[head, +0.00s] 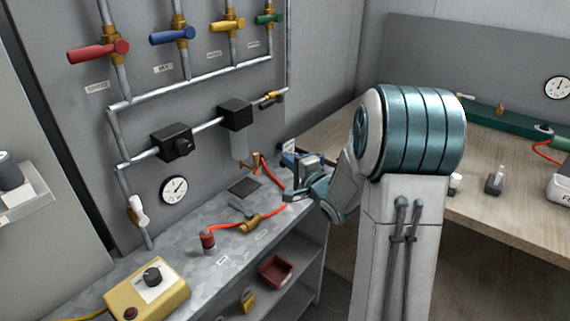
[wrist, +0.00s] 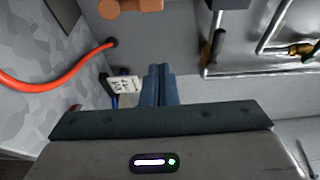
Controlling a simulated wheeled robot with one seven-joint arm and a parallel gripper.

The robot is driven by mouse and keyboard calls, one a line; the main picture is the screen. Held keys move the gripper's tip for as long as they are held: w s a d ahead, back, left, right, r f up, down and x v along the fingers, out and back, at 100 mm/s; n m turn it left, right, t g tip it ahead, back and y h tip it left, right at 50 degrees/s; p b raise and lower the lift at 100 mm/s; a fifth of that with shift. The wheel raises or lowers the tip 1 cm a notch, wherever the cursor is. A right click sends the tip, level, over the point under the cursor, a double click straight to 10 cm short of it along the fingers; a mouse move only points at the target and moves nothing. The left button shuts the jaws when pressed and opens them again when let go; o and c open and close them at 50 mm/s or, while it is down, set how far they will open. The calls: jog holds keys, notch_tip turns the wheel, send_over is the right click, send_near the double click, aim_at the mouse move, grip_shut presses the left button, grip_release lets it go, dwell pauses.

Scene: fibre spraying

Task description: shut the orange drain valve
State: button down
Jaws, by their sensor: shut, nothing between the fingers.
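The orange drain valve, a copper-orange handle (head: 257,164), sits low by the grey wall panel, just right of the clear bowl under a black block. What looks like the same handle shows at the top edge of the wrist view (wrist: 130,8), partly cut off. In the wrist view my gripper's fingers (wrist: 158,72) are together and empty, pointing below the handle.
A red-orange hose (head: 272,212) curves across the bench close to my gripper, joined to a brass fitting (head: 250,223). Red (head: 97,52), blue (head: 172,36), yellow (head: 226,25) and green (head: 268,19) valves line the pipes above. A yellow control box (head: 147,288) stands at the front left.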

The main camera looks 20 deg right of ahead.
aim_at(256, 164)
jog(key=w+a+p, duration=0.1)
jog(key=w+a, duration=0.2)
jog(key=a, duration=0.2)
jog(key=shift+w, duration=0.3)
jog(key=shift+a, duration=0.1)
